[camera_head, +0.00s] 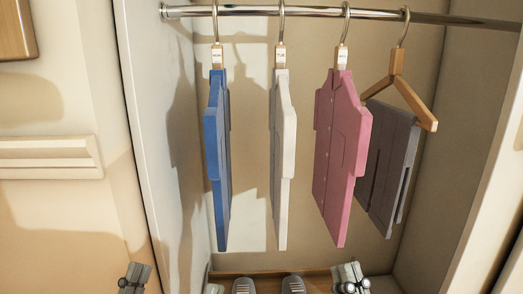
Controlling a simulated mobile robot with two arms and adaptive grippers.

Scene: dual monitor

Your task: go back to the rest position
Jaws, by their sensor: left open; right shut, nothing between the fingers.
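My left gripper (135,279) shows at the bottom left edge of the head view, in front of the wardrobe's left side. It is open and holds nothing that I can see. My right gripper (350,278) shows at the bottom, right of the middle, below the pink shirt. It is shut and empty. Only the upper ends of both grippers are in view; the arms are cut off by the lower edge. Both grippers appear apart from the hanging clothes.
A metal rail (250,11) crosses the wardrobe. On it hang a blue shirt (211,145), a white shirt (283,150), a pink shirt (340,150) and grey trousers (388,165) on a wooden hanger (415,101). Grey shoes (293,285) stand on the wardrobe floor. Side panels (150,120) bound the opening.

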